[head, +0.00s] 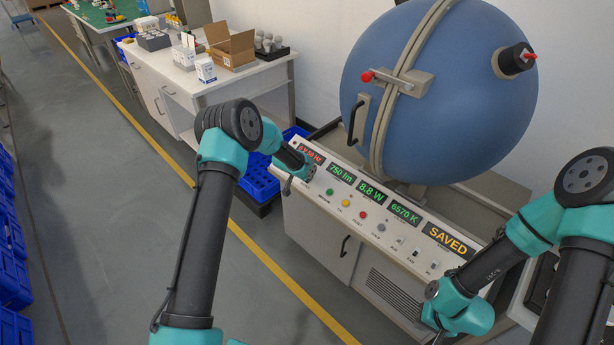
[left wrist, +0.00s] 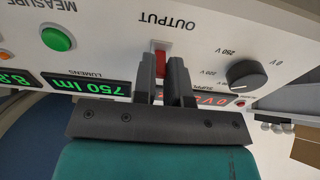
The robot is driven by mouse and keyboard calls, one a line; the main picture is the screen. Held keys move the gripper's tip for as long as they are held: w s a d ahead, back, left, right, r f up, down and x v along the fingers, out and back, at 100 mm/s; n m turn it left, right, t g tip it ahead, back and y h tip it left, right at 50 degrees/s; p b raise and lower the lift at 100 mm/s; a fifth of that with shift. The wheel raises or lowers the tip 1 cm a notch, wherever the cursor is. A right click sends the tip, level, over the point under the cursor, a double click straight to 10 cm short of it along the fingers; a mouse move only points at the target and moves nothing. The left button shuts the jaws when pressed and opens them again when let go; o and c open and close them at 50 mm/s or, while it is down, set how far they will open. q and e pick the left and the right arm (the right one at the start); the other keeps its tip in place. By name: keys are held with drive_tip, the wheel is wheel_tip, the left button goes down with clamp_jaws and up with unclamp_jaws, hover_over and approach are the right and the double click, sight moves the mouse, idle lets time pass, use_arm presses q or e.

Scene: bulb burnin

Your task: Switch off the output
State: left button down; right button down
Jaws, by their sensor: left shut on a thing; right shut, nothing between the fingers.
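The control panel (head: 375,225) is the sloped front top of the sphere's bench. In the left wrist view a red switch (left wrist: 160,50) sits under the label OUTPUT on the panel. My left gripper (left wrist: 162,75) is shut on this red switch, one finger on each side. The fingers hide part of it. In the head view the left gripper (head: 288,184) is at the panel's left end, mostly hidden by its own wrist. My right gripper (head: 438,328) is shut and empty at the lower right, by the cabinet's front.
Displays read 750 lm (head: 341,172), 8.8 W, 6570 K and SAVED (head: 447,241); a red display is partly hidden. A black knob (left wrist: 247,75) and a green button (left wrist: 57,39) flank the switch. The blue sphere (head: 450,90) stands behind. A table with boxes (head: 229,46) is at the back.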

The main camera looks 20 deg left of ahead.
use_arm(q)
drive_tip(key=shift+s+a+f+t+h, duration=0.1)
drive_tip(key=shift+s+f+t+h, duration=0.1)
drive_tip(key=shift+t+h, duration=0.35)
drive_tip(key=shift+s+a+f+t, duration=0.1)
drive_tip(key=shift+s+f+t, duration=0.1)
drive_tip(key=shift+t, duration=0.45)
drive_tip(key=shift+s+a+f+t+h, duration=0.1)
drive_tip(key=shift+f+t+h, duration=0.05)
drive_tip(key=shift+t+h, duration=0.35)
drive_tip(key=shift+s+f+t+h, duration=0.1)
drive_tip(key=shift+t+h, duration=0.15)
drive_tip(key=shift+t, duration=0.35)
drive_tip(key=c, duration=1.2)
unclamp_jaws()
drive_tip(key=shift+o, duration=0.2)
drive_tip(key=shift+s, duration=0.1)
drive_tip(key=v, duration=1.7)
drive_tip(key=shift+s+f, duration=0.15)
drive_tip(key=shift+s, duration=0.1)
